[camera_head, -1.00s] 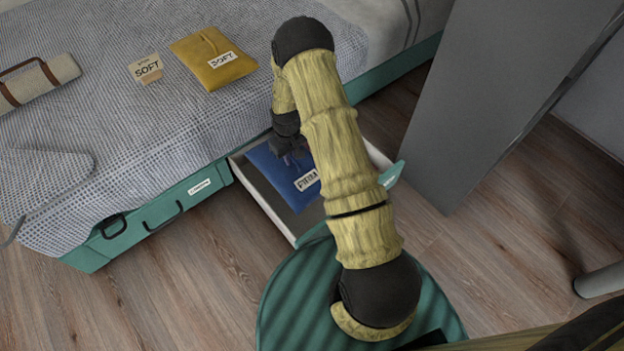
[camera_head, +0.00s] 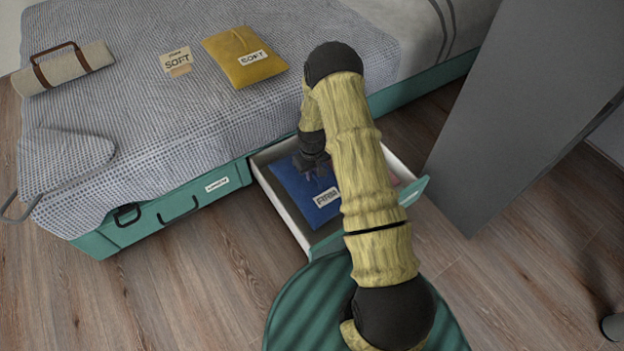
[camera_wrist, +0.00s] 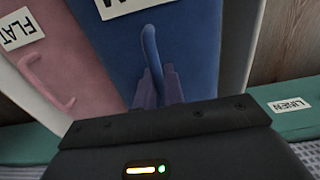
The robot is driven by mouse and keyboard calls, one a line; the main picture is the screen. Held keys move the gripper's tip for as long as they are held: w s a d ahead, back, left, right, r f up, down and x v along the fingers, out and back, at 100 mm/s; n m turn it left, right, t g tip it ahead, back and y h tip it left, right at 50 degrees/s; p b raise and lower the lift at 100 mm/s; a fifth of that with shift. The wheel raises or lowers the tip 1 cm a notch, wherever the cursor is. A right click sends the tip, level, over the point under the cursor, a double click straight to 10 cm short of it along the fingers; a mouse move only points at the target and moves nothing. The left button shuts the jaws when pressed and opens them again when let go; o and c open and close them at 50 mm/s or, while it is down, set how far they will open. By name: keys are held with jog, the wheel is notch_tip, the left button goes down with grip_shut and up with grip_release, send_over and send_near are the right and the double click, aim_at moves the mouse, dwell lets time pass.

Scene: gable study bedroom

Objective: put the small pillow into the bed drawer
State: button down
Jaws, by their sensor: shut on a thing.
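A blue pillow (camera_head: 300,187) with a white label, its lettering hard to read, is inside the open bed drawer (camera_head: 284,205). The drawer has pale walls and a green front. My gripper (camera_head: 318,170) is over the pillow, pointing down. In the wrist view my gripper (camera_wrist: 159,88) is shut on the blue loop of the blue pillow (camera_wrist: 115,55). My arm hides part of the drawer. I cannot tell whether the pillow rests on the drawer floor.
A pink item (camera_wrist: 75,60) labelled FLAT, with a pink loop, lies beside the blue pillow. On the bed (camera_head: 200,120) are a yellow pillow (camera_head: 232,52), a SOFT card (camera_head: 177,60) and a rolled cream item (camera_head: 68,72). A grey panel (camera_head: 520,100) stands right of the drawer.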

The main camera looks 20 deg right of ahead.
jog(key=shift+f+b, duration=1.05)
jog(key=shift+f, duration=0.8)
jog(key=shift+f, duration=0.1)
jog(key=c, duration=1.5)
grip_release()
notch_tip(320, 180, up, 12)
jog(key=p, duration=0.7)
jog(key=shift+r, duration=0.2)
